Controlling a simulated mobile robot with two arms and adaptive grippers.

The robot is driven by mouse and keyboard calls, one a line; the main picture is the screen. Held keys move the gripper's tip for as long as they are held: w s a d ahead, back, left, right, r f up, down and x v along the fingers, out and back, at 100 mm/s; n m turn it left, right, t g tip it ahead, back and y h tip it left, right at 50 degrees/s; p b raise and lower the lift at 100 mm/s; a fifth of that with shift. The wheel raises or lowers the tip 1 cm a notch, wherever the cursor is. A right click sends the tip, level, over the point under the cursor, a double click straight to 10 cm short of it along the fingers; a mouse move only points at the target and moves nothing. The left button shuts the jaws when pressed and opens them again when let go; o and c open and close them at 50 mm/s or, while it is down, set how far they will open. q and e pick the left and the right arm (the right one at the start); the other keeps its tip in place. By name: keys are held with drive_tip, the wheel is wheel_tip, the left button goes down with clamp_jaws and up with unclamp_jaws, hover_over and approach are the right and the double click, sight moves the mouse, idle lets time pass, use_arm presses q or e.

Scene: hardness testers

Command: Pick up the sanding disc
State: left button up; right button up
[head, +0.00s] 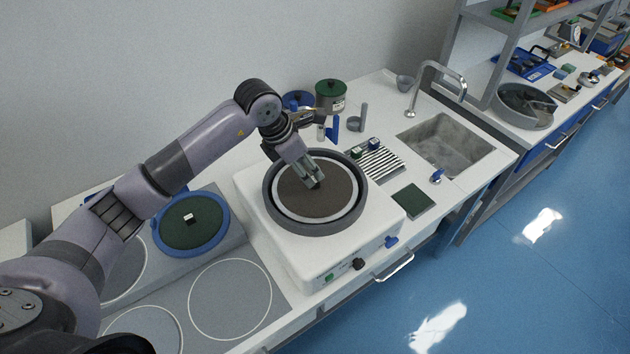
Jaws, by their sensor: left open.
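A round brown sanding disc (330,204) lies flat inside the dark round bowl (272,212) of a white grinding machine (300,253). A pale ring runs around the disc. My left gripper (314,184) points down over the far part of the disc, with its fingers open. The fingertips are very close to the disc's surface; I cannot tell whether they touch it. A small dark patch shows at the fingertips, too small to make out. My right gripper is not in view.
A green disc in a blue ring (222,238) sits on the grey worktop at left, beside empty marked circles (230,300). Right of the machine are a dark green pad (412,201), a striped rack (378,163) and a sink (446,146). A green-lidded jar (331,96) stands behind.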

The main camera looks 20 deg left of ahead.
sight(313, 177)
use_arm(q)
drive_tip(key=shift+p+x, duration=1.05)
drive_tip(key=shift+x, duration=0.05)
drive_tip(key=shift+p+x, duration=0.35)
drive_tip(key=shift+x, duration=0.85)
drive_tip(key=shift+w+d+f, duration=0.1)
drive_tip(key=shift+w+f, duration=0.1)
drive_tip(key=shift+f, duration=0.2)
drive_tip(key=shift+c, duration=0.2)
drive_tip(key=c, duration=0.4)
clamp_jaws()
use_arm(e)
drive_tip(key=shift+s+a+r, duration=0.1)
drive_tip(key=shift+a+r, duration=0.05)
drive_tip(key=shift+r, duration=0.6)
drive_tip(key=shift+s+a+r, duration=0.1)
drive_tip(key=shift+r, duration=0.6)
